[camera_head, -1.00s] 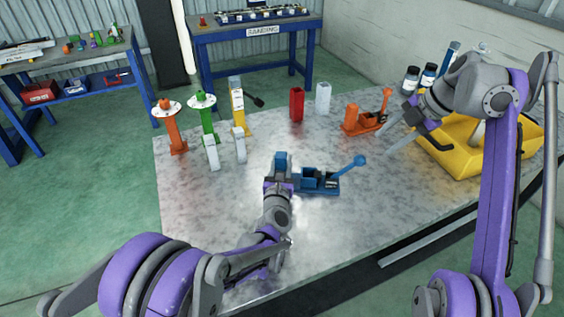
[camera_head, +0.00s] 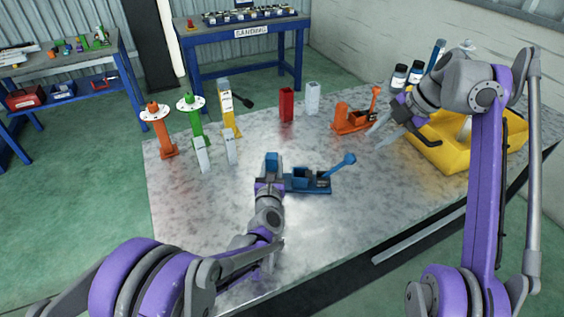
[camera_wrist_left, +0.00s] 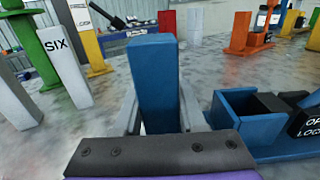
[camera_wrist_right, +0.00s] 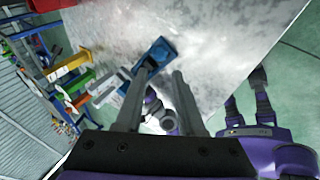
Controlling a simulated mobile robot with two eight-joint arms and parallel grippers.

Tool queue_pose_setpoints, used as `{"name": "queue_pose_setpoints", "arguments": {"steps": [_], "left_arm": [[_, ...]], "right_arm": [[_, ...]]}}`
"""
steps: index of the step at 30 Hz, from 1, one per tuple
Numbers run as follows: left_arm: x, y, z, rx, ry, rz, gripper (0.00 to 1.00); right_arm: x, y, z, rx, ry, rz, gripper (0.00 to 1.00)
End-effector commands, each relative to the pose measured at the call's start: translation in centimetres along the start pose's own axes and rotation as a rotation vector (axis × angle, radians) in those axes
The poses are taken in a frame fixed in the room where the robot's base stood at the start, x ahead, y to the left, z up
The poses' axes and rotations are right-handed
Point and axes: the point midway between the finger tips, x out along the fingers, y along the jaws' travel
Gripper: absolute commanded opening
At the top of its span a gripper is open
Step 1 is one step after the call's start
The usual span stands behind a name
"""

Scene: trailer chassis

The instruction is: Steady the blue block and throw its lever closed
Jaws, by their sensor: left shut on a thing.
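The blue block fixture (camera_head: 308,181) sits on the metal table, with an upright blue post (camera_head: 272,165) at its left end. The open-topped body (camera_wrist_left: 250,120) shows to the right there, with a partly cut-off dark label. My right gripper (camera_head: 384,132) is open and empty, right of the ball and apart from it. The right wrist view also shows the fixture (camera_wrist_right: 158,57).
An orange lever fixture (camera_head: 352,124) stands just behind my right gripper. A yellow bin (camera_head: 450,160) is at the right. Red (camera_head: 287,104) and white (camera_head: 313,98) blocks stand at the back; orange, green and yellow posts stand left. The table front is mostly clear.

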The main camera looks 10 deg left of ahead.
Motion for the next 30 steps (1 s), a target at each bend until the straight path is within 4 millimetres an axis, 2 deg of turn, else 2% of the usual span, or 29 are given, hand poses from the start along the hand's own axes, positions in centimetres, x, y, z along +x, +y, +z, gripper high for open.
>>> {"name": "queue_pose_setpoints", "arguments": {"steps": [1, 5, 6, 11, 21, 30], "left_arm": [[0.0, 0.0, 0.0, 0.0, 0.0, 0.0, 0.0], [0.0, 0.0, 0.0, 0.0, 0.0, 0.0, 0.0], [0.0, 0.0, 0.0, 0.0, 0.0, 0.0, 0.0], [0.0, 0.0, 0.0, 0.0, 0.0, 0.0, 0.0], [0.0, 0.0, 0.0, 0.0, 0.0, 0.0, 0.0], [0.0, 0.0, 0.0, 0.0, 0.0, 0.0, 0.0]], "right_arm": [[0.0, 0.0, 0.0, 0.0, 0.0, 0.0, 0.27], [0.0, 0.0, 0.0, 0.009, 0.001, 0.001, 0.03], [0.0, 0.0, 0.1, 0.024, 0.002, 0.003, 0.0], [0.3, -0.2, 0.8, 0.212, 0.021, 0.021, 0.0], [1.4, -1.4, 3.0, 1.043, 0.149, 0.063, 0.0], [2.1, -3.2, 4.5, 1.794, 0.313, 0.028, 0.0]]}}
